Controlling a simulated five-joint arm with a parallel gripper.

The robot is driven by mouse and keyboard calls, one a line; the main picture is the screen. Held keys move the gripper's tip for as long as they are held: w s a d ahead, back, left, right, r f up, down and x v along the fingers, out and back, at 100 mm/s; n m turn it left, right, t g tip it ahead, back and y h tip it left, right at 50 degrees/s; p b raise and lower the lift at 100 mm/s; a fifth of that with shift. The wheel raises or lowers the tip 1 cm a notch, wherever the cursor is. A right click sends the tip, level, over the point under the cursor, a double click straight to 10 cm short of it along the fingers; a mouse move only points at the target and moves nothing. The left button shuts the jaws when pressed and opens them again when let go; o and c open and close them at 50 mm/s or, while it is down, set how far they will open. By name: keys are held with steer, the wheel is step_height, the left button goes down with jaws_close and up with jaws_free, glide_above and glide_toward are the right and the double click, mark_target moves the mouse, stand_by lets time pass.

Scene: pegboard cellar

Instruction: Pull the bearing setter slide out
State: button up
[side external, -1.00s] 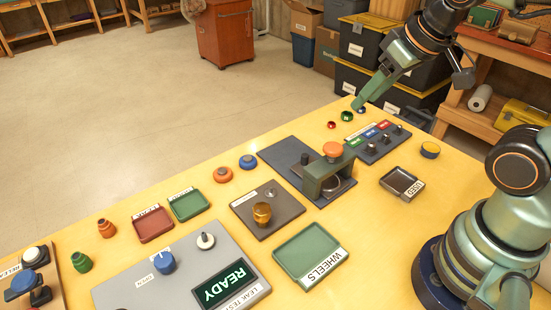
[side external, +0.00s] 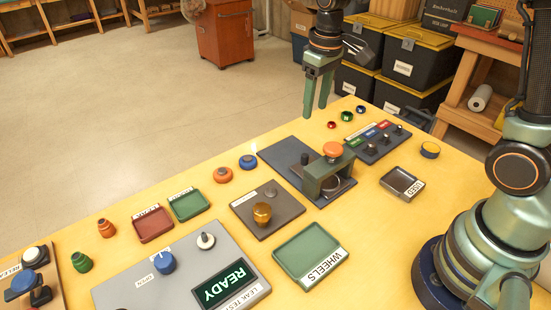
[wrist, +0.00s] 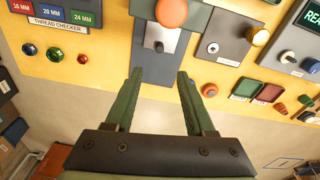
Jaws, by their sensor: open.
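The bearing setter is a dark base plate (side external: 284,152) with a green bridge (side external: 326,171) and an orange knob (side external: 333,149) on top. A small dark knob (side external: 304,159) stands on the plate outside the bridge, apparently the slide's handle. In the wrist view the grey slide (wrist: 162,32) lies under the orange knob (wrist: 172,12), with the handle (wrist: 158,46) near its end. My gripper (side external: 314,112) is open and empty, pointing down above the table's far edge, behind the setter. In the wrist view its fingertips (wrist: 159,72) are apart, short of the handle and not touching it.
The thread checker (side external: 376,142) and several coloured rings stand right of the setter. A plate with a gold knob (side external: 262,212), an orange ring (side external: 222,175) and a blue ring (side external: 248,161) are on its left. The green wheels tray (side external: 311,254) is in front.

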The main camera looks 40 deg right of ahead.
mark_target(305, 155)
steer(key=shift+g, duration=0.5)
steer(key=f, duration=0.5)
steer(key=w+f, duration=0.1)
steer(key=f, duration=0.4)
steer(key=w+f, duration=0.1)
steer(key=f, duration=0.4)
steer(key=shift+f, duration=0.35)
steer(key=shift+c, duration=0.3)
jaws_close()
steer(key=shift+r, duration=0.1)
